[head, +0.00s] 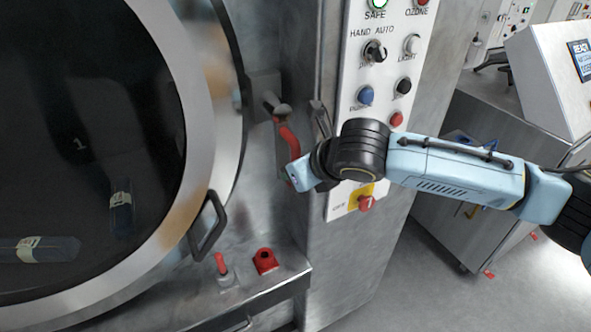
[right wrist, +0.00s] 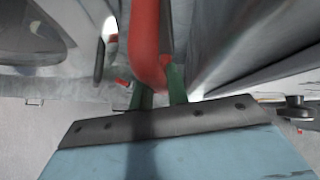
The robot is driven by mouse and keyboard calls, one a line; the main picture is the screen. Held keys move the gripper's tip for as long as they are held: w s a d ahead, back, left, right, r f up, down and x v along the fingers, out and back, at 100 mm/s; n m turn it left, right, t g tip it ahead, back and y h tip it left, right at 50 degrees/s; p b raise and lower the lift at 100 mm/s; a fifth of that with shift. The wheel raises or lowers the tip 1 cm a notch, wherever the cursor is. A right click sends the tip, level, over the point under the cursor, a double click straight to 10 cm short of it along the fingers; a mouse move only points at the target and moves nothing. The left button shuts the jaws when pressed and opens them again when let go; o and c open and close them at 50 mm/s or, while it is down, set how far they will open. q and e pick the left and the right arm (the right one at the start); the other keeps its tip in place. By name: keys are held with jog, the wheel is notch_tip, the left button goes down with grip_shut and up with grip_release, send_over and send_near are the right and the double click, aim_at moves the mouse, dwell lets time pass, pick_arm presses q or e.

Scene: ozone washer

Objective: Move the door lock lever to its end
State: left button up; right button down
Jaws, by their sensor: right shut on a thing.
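The door lock lever (head: 289,135) has a red grip that hangs down from a grey pivot, to the right of the round washer door (head: 196,95). My right gripper (head: 291,168) is at the lower part of the red grip. In the right wrist view the red lever (right wrist: 146,45) reaches down between the two green fingers of the gripper (right wrist: 160,88), which is shut on it. The lever's lower end is partly hidden by the gripper in the head view. My left gripper is not in view.
A control panel (head: 376,75) with knobs and buttons stands just right of the lever, behind my right arm. A black door handle (head: 209,226) is at lower left. A small red lever (head: 221,264) and a red block (head: 265,261) sit on the ledge below.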

jog(key=c, duration=1.4)
grip_release()
jog(key=shift+d+f, duration=0.1)
jog(key=shift+o, duration=0.2)
jog(key=b+v, duration=0.1)
jog(key=v, duration=1.2)
jog(key=shift+r, duration=0.2)
jog(key=shift+s, duration=0.1)
